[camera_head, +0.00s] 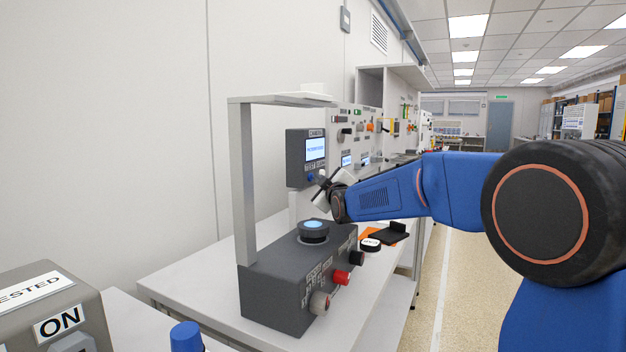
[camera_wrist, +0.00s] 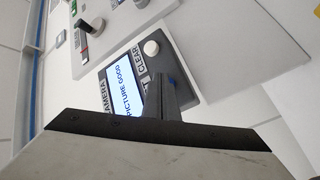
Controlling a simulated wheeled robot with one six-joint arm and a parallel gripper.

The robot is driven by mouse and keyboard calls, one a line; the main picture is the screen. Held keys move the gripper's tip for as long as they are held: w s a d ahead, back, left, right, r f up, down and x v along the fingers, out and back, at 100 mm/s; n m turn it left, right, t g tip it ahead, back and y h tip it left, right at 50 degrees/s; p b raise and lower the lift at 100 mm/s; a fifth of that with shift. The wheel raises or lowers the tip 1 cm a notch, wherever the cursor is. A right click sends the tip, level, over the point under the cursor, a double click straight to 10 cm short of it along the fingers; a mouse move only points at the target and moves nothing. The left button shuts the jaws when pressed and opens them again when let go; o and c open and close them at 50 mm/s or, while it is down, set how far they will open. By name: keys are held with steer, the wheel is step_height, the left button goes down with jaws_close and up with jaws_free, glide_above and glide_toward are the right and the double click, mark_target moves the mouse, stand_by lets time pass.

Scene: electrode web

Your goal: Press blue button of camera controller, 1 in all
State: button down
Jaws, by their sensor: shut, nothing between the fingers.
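The blue button (camera_wrist: 172,81) shows only as a small blue patch beside my fingertip; the finger hides the rest. My gripper (camera_head: 321,183) is shut and empty, with its tip (camera_wrist: 160,78) in front of the controller's button side. I cannot tell whether it touches the button.
Below my gripper stands a dark box with a blue-lit round top (camera_head: 313,228) and red and black knobs on its front. A grey post (camera_head: 243,185) with a shelf rises at the left. Panels with knobs (camera_head: 368,125) line the bench behind. The floor (camera_head: 465,270) at the right is clear.

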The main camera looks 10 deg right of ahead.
steer(key=shift+d, duration=0.1)
steer(key=shift+s+d, duration=0.5)
steer(key=shift+d, duration=0.05)
stand_by(0.3)
steer(key=shift+s+d, duration=0.75)
steer(key=shift+d, duration=0.25)
steer(key=shift+s+d, duration=0.7)
steer(key=shift+d, duration=0.3)
